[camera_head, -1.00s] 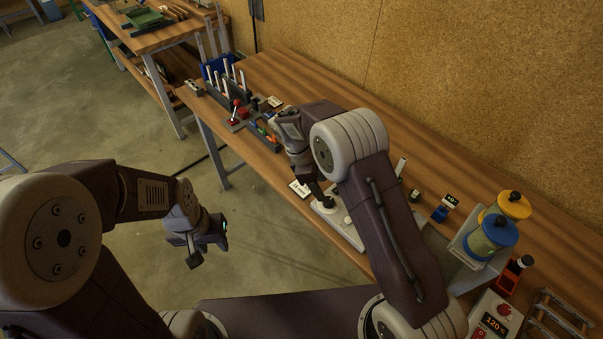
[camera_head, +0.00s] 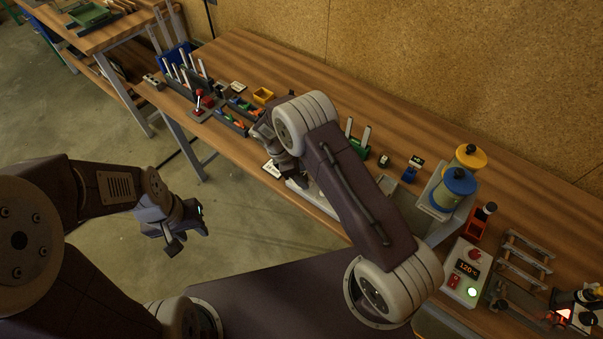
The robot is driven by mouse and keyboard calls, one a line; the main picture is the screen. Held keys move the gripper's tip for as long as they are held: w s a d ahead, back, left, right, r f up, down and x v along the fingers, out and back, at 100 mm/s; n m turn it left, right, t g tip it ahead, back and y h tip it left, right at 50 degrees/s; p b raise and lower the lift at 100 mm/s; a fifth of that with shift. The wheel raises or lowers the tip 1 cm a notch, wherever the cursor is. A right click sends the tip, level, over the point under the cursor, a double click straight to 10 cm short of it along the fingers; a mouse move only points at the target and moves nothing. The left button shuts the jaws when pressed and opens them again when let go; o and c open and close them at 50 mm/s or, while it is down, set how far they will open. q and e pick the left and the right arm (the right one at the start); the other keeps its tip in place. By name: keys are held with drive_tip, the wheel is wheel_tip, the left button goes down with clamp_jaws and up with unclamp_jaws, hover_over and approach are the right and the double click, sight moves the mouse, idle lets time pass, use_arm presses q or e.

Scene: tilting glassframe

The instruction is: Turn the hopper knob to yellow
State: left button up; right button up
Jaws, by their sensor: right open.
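A yellow canister (camera_head: 465,163) and a blue canister (camera_head: 455,187) stand together on a grey hopper stand (camera_head: 436,202) on the workbench at the right. I cannot make out a hopper knob on this stand; it is too small or hidden. My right gripper (camera_head: 299,180) is low over the bench's front edge, left of the hopper, and partly hidden by its own arm. It is open and well apart from the hopper. My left gripper (camera_head: 187,236) hangs over the floor at the left, open and empty, far from the hopper.
A control box (camera_head: 465,270) reading 120, with a red knob and green button, stands in front of the hopper. An orange-red holder (camera_head: 478,221) and a metal rack (camera_head: 525,257) are to its right. Tool holders (camera_head: 190,78) crowd the bench's far left.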

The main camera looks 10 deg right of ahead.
drive_tip(key=shift+w+a, duration=0.15)
drive_tip(key=c, duration=0.4)
clamp_jaws()
drive_tip(key=shift+w+f+m, duration=0.1)
drive_tip(key=shift+m, duration=0.2)
drive_tip(key=m+g+b, duration=0.1)
drive_tip(key=m, duration=0.1)
drive_tip(key=m+g+b, duration=0.1)
drive_tip(key=m, duration=0.1)
drive_tip(key=shift+w+m+y, duration=0.15)
drive_tip(key=shift+m+y, duration=0.15)
drive_tip(key=shift+m, duration=0.1)
drive_tip(key=m+y+b, duration=0.1)
drive_tip(key=m, duration=0.2)
drive_tip(key=shift+d+g, duration=0.2)
drive_tip(key=shift+g, duration=0.2)
drive_tip(key=shift+m+g+y+b, duration=0.3)
drive_tip(key=shift+m+g+y, duration=0.1)
drive_tip(key=shift+m, duration=1.3)
